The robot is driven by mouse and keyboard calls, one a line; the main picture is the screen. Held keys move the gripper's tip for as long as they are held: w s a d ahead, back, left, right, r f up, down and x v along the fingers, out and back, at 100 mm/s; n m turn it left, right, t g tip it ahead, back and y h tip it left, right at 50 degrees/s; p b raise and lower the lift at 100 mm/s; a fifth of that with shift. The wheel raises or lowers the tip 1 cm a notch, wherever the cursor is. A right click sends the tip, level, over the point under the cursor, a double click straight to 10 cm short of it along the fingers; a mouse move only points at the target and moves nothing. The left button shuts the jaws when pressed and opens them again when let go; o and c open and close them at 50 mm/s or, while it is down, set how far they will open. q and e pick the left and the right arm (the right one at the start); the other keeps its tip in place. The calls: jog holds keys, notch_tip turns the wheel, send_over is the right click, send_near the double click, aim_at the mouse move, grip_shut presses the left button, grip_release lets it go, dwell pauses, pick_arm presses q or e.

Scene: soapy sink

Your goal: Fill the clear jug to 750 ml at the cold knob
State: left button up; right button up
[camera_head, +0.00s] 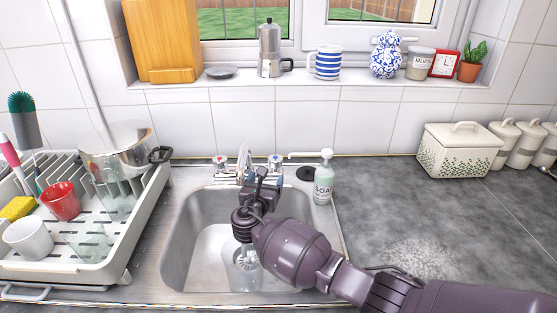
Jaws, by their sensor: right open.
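The clear jug (243,275) stands in the sink under the tap, partly hidden by my right wrist. Its scale and water level are too small to read. The chrome tap (243,158) stands at the back of the sink. The cold knob (275,161), with a blue mark, is on its right, and the knob with a red mark (220,163) is on its left. My right gripper (264,177) is open, just in front of and below the cold knob. Whether it touches the knob I cannot tell. My left gripper is not in view.
A white dish rack (100,272) with a pot (115,150), a red cup (60,200), a white cup (28,238) and clear glassware stands left of the sink. A soap bottle (323,180) stands at the sink's back right. The grey worktop (430,220) is mostly clear.

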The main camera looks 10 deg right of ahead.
aim_at(274, 164)
jog(key=b+x, duration=0.2)
jog(key=x, duration=0.6)
jog(key=shift+w+d+f, duration=0.15)
jog(key=shift+w+d, duration=0.05)
jog(key=shift+w, duration=0.15)
jog(key=shift+x, duration=0.95)
jog(key=shift+c, duration=0.4)
